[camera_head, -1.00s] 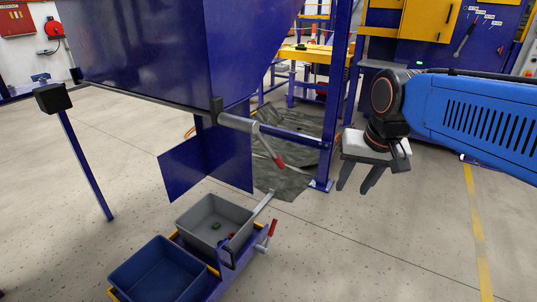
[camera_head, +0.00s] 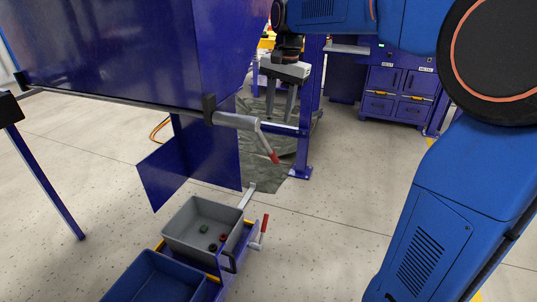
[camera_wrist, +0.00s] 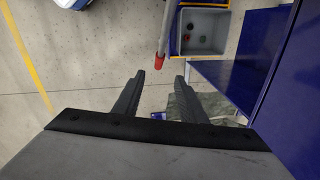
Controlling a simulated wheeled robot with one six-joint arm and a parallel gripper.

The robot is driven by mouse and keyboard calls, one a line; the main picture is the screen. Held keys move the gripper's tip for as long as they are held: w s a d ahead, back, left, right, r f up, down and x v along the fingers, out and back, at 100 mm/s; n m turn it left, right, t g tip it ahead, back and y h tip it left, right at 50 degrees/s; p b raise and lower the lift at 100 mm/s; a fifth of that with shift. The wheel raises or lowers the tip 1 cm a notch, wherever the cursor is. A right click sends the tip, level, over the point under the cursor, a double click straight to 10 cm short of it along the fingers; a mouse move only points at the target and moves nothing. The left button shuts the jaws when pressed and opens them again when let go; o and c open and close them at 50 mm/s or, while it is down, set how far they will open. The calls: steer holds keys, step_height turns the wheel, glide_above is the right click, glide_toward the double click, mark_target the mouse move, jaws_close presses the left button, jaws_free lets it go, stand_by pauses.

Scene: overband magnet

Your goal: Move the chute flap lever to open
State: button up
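The chute flap lever (camera_head: 264,141) is a grey arm with a red grip. It sits at the end of a horizontal shaft beside the blue hopper and slants down to the right. The blue flap plate (camera_head: 190,165) hangs below the shaft. My gripper (camera_head: 279,120) points down, open and empty, and appears just above and beyond the lever in the head view. No contact shows.
A grey bin (camera_head: 171,244) with small parts and a blue bin (camera_head: 147,264) stand below the flap. A second red-handled lever (camera_head: 264,232) is beside them. A blue post (camera_head: 306,125) rises close to my gripper. Floor to the right is open.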

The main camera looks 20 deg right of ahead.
mark_target(273, 160)
steer(key=f, duration=0.5)
steer(key=w+a+f, duration=0.1)
steer(key=f, duration=1.1)
steer(key=shift+w+a+f, duration=0.1)
steer(key=shift+w+a, duration=0.1)
jaws_close()
